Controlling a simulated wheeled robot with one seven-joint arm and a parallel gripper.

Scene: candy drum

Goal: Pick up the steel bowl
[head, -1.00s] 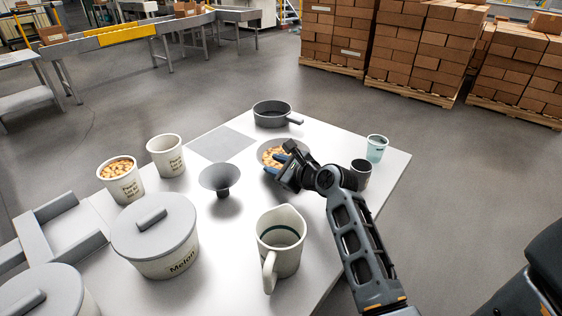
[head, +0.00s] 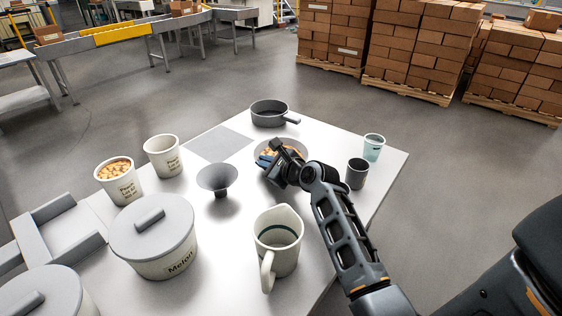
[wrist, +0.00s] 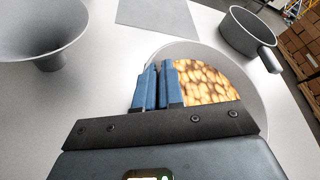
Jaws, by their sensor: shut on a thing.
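The steel bowl (head: 302,150) is round, grey and wide, and holds orange-brown candies. It is on the white table, largely hidden behind my gripper in the head view. In the wrist view the bowl (wrist: 190,48) fills the right centre, its near side covered by the gripper body. My gripper (head: 266,160) is at the bowl's near left side. Its blue fingers (wrist: 159,82) are close together across the left rim, shut on the bowl's wall. I cannot tell whether the bowl is clear of the table.
A grey funnel (head: 217,180) stands left of the bowl, a dark pan (head: 268,114) behind it. A dark cup (head: 357,174) and pale blue cup (head: 373,147) stand right. A large jug (head: 278,240) stands in front. Lidded tubs and two pots are left.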

